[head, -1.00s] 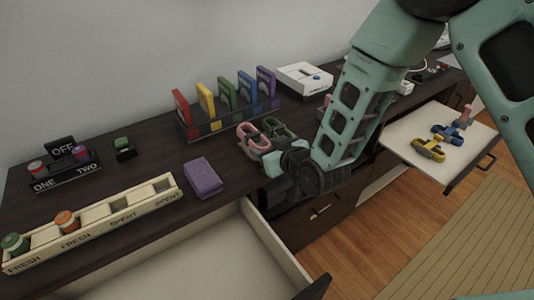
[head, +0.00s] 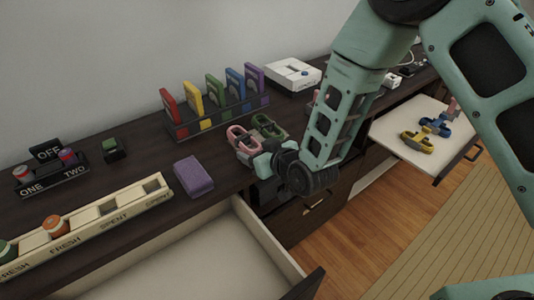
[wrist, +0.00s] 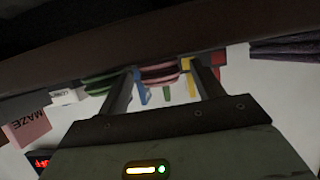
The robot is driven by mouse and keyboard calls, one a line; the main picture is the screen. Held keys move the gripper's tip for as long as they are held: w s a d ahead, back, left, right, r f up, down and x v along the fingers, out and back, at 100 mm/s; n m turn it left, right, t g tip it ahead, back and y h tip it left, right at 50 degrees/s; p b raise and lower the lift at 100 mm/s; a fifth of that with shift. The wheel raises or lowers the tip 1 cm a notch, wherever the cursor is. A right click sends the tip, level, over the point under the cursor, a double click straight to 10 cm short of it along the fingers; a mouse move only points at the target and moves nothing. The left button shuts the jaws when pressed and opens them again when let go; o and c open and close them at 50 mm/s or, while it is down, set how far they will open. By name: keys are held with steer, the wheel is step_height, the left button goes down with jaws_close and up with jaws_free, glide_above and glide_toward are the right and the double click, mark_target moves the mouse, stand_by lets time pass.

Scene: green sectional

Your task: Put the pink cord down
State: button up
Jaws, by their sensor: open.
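The pink cord (head: 242,140), a looped bundle, rests on the dark counter (head: 140,158) near its front edge. The wrist view also shows the pink cord (wrist: 160,73), between my fingertips or just beyond them. My gripper (wrist: 168,78) is open, with a finger on each side of the pink cord. In the head view my wrist is low at the counter's front edge, right beside the cord, and the fingers are mostly hidden. A green cord bundle (head: 268,126) lies just behind and right of the pink one; it shows left of my fingers in the wrist view (wrist: 98,84).
A rack (head: 205,124) of colored cards stands behind the cords. A purple block (head: 193,176) and a cream slotted tray (head: 105,212) lie to the left. An open drawer (head: 200,262) is below. A pulled-out board (head: 395,130) at right holds yellow and blue bundles.

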steer(key=s+d+r+g+h, duration=0.1)
steer(key=s+d+r+g, duration=0.2)
steer(key=s, duration=0.5)
steer(key=s+d+r+g+h, duration=0.1)
steer(key=s+d+r+g, duration=0.2)
steer(key=s, duration=0.6)
step_height(320, 180, up, 2)
steer(key=shift+d+r+n+h, duration=0.1)
steer(key=shift+d+n+h, duration=0.3)
steer(key=shift+d, duration=0.05)
steer(key=shift+o, duration=0.4)
steer(key=s+d+r+g+h, duration=0.2)
steer(key=s+d+r, duration=0.1)
steer(key=s, duration=0.3)
steer(key=s+d+r+g+h, duration=0.2)
steer(key=s+d+r+g, duration=0.1)
steer(key=s, duration=0.4)
steer(key=shift+d, duration=0.6)
